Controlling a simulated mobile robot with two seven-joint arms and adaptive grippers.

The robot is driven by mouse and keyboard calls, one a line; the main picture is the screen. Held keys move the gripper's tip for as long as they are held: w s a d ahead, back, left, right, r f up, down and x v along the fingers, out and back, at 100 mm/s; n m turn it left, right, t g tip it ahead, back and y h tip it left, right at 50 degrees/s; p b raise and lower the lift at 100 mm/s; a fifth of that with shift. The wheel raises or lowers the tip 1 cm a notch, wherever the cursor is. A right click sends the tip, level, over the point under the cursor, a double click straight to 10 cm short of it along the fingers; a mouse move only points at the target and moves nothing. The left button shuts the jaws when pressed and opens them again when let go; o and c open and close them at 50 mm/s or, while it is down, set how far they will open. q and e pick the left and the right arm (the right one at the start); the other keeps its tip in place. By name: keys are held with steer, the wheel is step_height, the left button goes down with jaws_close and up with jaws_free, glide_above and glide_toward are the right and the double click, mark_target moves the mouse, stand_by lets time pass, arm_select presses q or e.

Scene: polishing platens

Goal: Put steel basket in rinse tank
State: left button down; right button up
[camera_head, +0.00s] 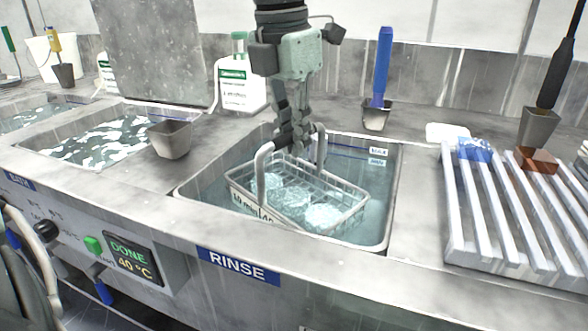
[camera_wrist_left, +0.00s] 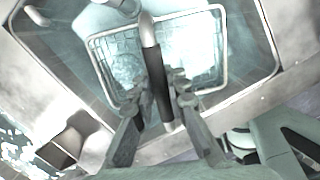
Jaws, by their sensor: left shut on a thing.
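The steel basket (camera_head: 345,221) is a wire basket with a tall handle and several pale, glassy pieces inside. It is in the rinse tank (camera_head: 391,190), within the tank's rim and at about water level. Whether it touches the bottom I cannot tell. My left gripper (camera_head: 292,143) is above the basket, shut on its handle. In the left wrist view the fingers (camera_wrist_left: 166,98) close around the dark grip of the handle, with the basket (camera_wrist_left: 95,65) beyond them. My right gripper is not in view.
A grey cup (camera_head: 170,139) stands on the left rim of the rinse tank. A second tank (camera_head: 60,150) with foamy liquid lies further left. A white bottle (camera_head: 240,88) stands behind. A slatted rack (camera_head: 500,235) with brushes is at the right. A blue-handled tool (camera_head: 382,65) stands behind the tank.

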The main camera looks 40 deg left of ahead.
arm_select(q)
step_height(320, 180, down, 5)
steer(key=shift+r, duration=0.1)
steer(key=shift+f, duration=0.2)
steer(key=shift+f+b, duration=0.1)
steer(key=shift+b, duration=0.3)
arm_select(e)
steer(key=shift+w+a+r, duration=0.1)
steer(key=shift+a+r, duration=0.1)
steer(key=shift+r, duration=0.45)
arm_select(q)
steer(key=shift+f, duration=0.15)
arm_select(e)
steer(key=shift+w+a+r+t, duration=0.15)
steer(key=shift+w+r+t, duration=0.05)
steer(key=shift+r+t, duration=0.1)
arm_select(q)
steer(key=shift+f+b, duration=0.1)
steer(key=shift+b, duration=0.2)
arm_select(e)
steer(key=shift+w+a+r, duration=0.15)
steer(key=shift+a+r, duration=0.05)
arm_select(q)
steer(key=shift+f, duration=0.1)
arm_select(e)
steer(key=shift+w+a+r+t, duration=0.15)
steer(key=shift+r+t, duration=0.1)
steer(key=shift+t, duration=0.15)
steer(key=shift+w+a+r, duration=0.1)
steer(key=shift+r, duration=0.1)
